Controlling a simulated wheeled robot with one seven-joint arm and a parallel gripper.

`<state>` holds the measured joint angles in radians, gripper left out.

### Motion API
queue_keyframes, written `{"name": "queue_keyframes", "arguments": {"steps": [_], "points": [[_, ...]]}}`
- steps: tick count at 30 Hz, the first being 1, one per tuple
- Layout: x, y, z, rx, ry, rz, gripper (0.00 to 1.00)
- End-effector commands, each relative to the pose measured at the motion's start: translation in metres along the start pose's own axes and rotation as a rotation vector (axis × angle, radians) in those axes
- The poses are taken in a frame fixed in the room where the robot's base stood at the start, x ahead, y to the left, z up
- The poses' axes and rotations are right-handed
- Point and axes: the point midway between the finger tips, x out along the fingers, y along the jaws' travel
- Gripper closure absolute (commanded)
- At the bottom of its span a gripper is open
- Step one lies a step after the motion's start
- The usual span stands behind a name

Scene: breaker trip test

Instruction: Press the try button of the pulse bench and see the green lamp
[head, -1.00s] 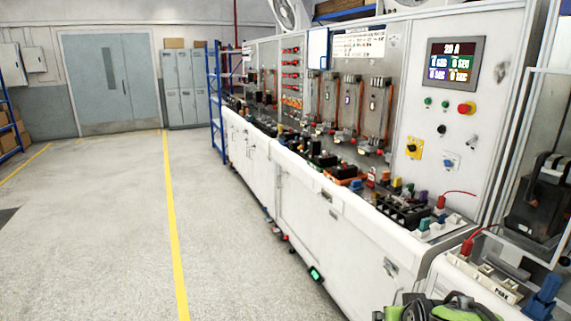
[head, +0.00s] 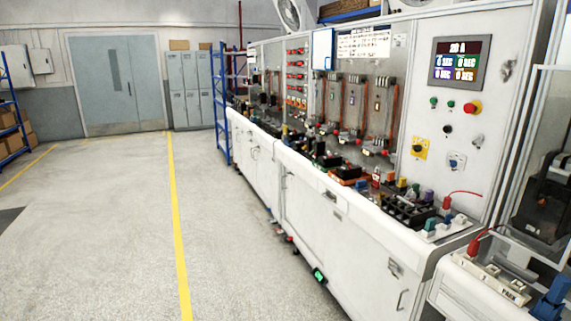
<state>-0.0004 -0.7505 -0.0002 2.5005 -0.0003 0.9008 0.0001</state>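A long white test bench (head: 340,225) runs along the right side. Its upright control panel (head: 420,60) carries a display (head: 459,63) with a red "20 A" line and coloured fields. I cannot tell which part is the try button, whether this is the pulse bench, or whether a green lamp is lit. My gripper is not in view.
A white unit (head: 470,290) with a red lead stands at the lower right. Several breakers lie along the bench top. A small green-lit object (head: 319,275) is low at the bench's foot. Open floor (head: 90,240) with a yellow line (head: 176,220) lies left.

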Motion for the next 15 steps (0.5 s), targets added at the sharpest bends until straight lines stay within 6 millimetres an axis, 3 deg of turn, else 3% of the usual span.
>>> {"name": "queue_keyframes", "arguments": {"steps": [1,8,15], "points": [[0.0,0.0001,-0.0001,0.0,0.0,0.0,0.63],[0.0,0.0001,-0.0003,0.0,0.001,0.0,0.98],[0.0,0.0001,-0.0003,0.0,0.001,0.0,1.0]]}}
